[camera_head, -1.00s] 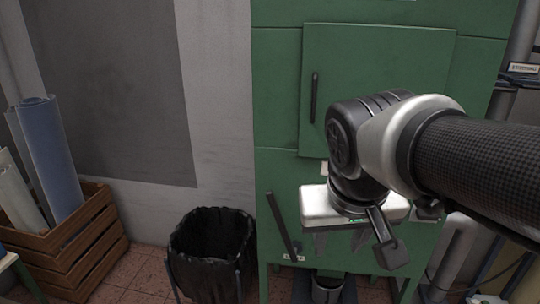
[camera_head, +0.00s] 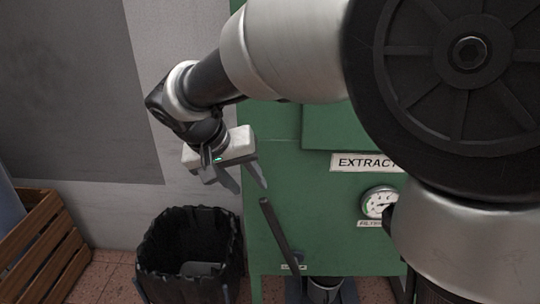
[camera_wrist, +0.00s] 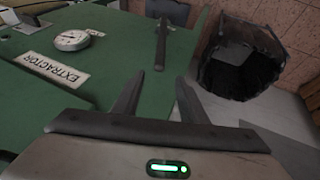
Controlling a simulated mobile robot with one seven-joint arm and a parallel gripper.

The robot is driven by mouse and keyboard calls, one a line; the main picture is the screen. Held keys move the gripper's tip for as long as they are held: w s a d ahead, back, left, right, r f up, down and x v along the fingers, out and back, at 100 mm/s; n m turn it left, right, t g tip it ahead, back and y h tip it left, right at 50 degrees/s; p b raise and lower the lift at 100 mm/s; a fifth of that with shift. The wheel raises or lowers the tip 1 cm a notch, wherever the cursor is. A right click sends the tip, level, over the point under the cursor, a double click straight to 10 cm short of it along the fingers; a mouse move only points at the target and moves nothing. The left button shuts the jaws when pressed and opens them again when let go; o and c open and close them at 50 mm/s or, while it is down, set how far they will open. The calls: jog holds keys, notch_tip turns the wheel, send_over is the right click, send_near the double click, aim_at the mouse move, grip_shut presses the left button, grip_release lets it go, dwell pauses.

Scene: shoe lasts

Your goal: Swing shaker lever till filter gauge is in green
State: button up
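The lever (camera_head: 279,233) is a dark bar that slants up and left from the front of the green extractor cabinet (camera_head: 320,245). It also shows in the wrist view (camera_wrist: 162,47), beyond my fingers. The filter gauge (camera_head: 379,202) is a round white dial right of the lever, and shows in the wrist view too (camera_wrist: 72,40). Its needle is too small to read against the colours. My gripper (camera_head: 248,186) is open and empty, above and slightly left of the lever's upper end. Its two fingers (camera_wrist: 160,80) are apart, with a gap between them and the lever.
A black-lined bin (camera_head: 190,255) stands on the floor left of the cabinet. A wooden crate (camera_head: 45,245) is at the far left. An EXTRACTOR label (camera_head: 366,162) sits above the gauge. My arm covers much of the upper right. Some floor shows between crate and bin.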

aim_at(268, 209)
jog(key=b+x, duration=0.1)
jog(key=x, duration=1.4)
jog(key=shift+d+f, duration=0.1)
jog(key=shift+f, duration=0.3)
grip_shut()
